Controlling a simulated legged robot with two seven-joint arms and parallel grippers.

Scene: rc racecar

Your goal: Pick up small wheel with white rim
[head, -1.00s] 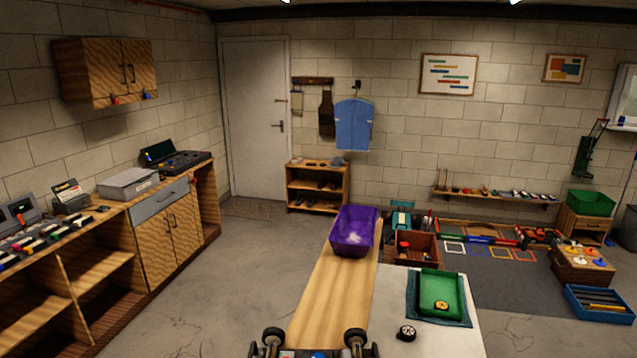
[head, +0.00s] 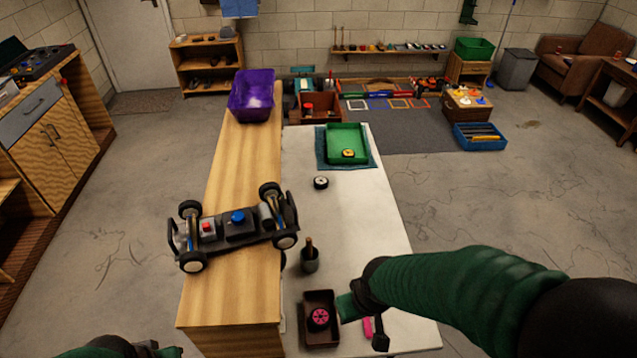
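A small wheel with a white rim (head: 321,183) and dark tyre lies on the white table (head: 375,215), just below the green tray in the head view. Nothing touches it. My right gripper (head: 364,322) is at the table's near end, beside a brown tray and well nearer than the wheel.
The green tray (head: 362,142) holds a yellow-rimmed wheel (head: 348,153). The brown tray (head: 307,336) holds a pink-rimmed wheel (head: 318,317). A dark bottle-like object (head: 309,258) stands between. The car chassis (head: 237,225) and purple bin (head: 252,98) are on the wooden board (head: 229,316).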

